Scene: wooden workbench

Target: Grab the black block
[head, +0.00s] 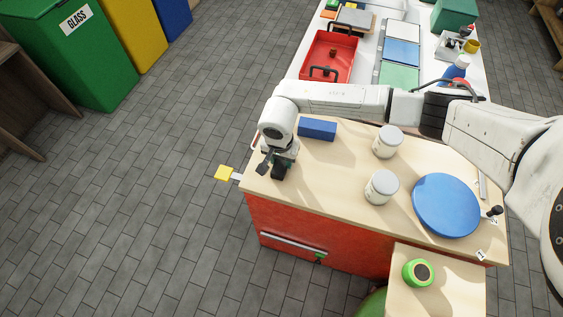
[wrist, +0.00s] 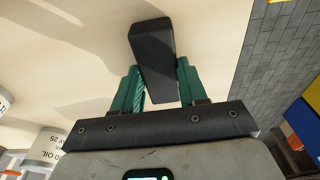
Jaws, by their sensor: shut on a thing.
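The black block (wrist: 153,50) is between the two green fingers of my gripper (wrist: 158,82) in the wrist view. The fingers are shut on its near part, and its far end sticks out past the fingertips. In the head view my gripper (head: 270,166) is low over the left end of the wooden workbench top (head: 330,170). The black block (head: 278,173) shows there as a small dark shape at the fingers, partly hidden by my wrist. I cannot tell whether the block touches the bench top.
A blue block (head: 317,129) lies right of my gripper. Two white jars (head: 387,142) (head: 381,187) and a round blue disc (head: 446,205) stand further right. A red tray (head: 329,57) is on the bench behind.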

